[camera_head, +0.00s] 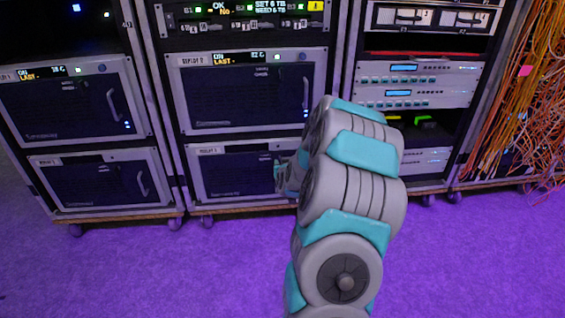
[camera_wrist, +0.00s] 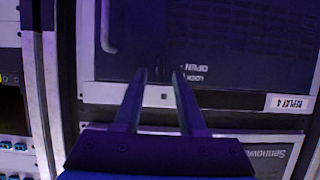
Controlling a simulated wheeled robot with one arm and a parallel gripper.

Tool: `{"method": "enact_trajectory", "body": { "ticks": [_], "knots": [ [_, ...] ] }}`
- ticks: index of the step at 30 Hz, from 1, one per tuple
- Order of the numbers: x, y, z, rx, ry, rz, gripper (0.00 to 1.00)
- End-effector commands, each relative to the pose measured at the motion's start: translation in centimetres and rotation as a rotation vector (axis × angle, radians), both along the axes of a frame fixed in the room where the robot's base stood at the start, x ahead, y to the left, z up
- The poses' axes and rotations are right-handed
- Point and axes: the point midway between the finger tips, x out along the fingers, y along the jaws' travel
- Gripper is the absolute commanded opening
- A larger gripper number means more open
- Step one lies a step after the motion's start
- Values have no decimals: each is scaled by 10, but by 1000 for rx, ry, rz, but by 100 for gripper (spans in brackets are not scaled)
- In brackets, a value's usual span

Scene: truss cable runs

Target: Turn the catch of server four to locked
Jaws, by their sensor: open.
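Server four (camera_wrist: 240,98), marked by a white label reading REPLAY 4 (camera_wrist: 287,103), fills the upper part of the wrist view, with a dark front in a pale frame. OPEN and LOCK lettering (camera_wrist: 190,72) is on that dark front. My gripper (camera_wrist: 159,76) is open, its fingertips just left of the lettering. The catch itself is not clear in the dark between and behind the fingertips, so I cannot tell its position or any contact. In the head view my gripper (camera_head: 280,175) is at the front of the lower middle server (camera_head: 225,178), partly hidden by my arm.
A handle (camera_wrist: 107,28) stands out left of my gripper in the wrist view. Another unit (camera_wrist: 270,150) is at the bottom right. Neighbouring racks (camera_head: 95,180) stand close on both sides. Loose orange cables (camera_head: 530,100) hang at the right. The purple floor (camera_head: 150,270) in front is clear.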

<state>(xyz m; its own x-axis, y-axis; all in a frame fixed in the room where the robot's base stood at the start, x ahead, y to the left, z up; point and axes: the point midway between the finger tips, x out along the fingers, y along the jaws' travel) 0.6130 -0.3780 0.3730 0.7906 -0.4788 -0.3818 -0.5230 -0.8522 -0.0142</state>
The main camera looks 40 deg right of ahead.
Motion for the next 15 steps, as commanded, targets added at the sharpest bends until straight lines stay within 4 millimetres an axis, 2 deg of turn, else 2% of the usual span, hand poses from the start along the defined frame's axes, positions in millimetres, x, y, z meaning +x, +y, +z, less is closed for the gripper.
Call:
{"method": "enact_trajectory", "body": {
  "ticks": [9, 15],
  "knots": [
    [-37, 22, 18, 3, 1, 0, 40],
    [-42, 26, 20, 2, 1, 1, 40]
  ]
}}
